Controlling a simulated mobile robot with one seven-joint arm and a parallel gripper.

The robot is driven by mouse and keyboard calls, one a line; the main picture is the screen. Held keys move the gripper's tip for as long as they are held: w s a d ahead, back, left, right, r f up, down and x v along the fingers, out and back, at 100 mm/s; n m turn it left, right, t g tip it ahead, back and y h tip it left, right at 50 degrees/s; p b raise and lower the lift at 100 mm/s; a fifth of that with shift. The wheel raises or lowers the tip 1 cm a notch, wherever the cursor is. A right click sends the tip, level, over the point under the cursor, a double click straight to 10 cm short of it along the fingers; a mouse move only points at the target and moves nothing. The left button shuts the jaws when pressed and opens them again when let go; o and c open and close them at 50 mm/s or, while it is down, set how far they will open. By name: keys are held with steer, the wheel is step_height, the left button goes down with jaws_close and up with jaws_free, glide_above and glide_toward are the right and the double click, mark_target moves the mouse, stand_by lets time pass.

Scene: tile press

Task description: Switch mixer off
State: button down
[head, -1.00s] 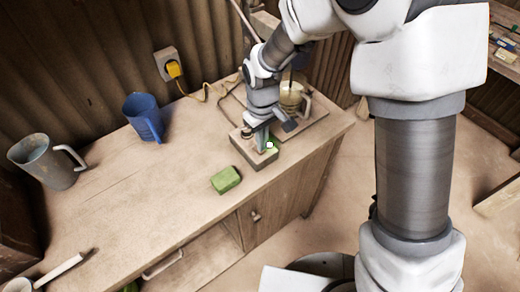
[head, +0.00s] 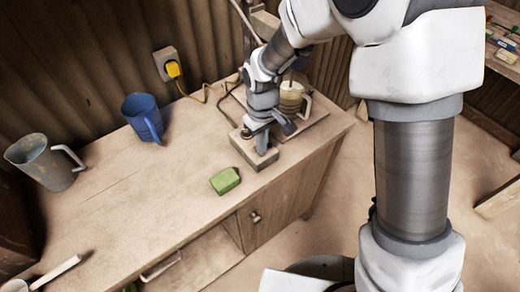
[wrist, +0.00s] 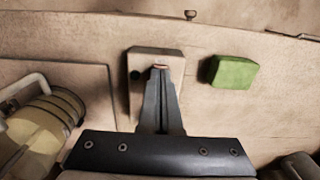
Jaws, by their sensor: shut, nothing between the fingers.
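A small switch box (head: 266,161) sits on the bench near its front edge, beside the mixer's base plate (head: 312,125). In the wrist view the box (wrist: 146,58) has a dark round knob on its left and a small reddish spot at my fingertips. My gripper (head: 262,150) is shut and empty, pointing down with its tips at the top of the box; they also show in the wrist view (wrist: 160,70). The fingers hide part of the box top, and I cannot tell if they touch it. A jug (head: 291,98) of pale liquid stands on the base plate.
A green block (head: 225,180) lies left of the box. A blue jug (head: 143,117) and a grey jug (head: 46,164) stand farther left. A yellow plug (head: 173,69) sits in the wall socket with its cable along the bench. The bench middle is clear.

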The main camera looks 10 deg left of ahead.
step_height(320, 180, up, 7)
steer(key=p, duration=0.4)
steer(key=shift+p, duration=0.35)
stand_by(0.3)
steer(key=s+d+r+m+t, duration=0.25)
steer(key=d+r+m, duration=0.25)
steer(key=d+r, duration=0.9)
steer(key=s+d+r+m+t, duration=0.3)
steer(key=s+d+r+m, duration=0.2)
steer(key=s+d+r, duration=0.2)
steer(key=s+d, duration=0.2)
steer(key=s, duration=0.2)
steer(key=shift+s+d+r, duration=0.15)
steer(key=shift+d+r, duration=0.15)
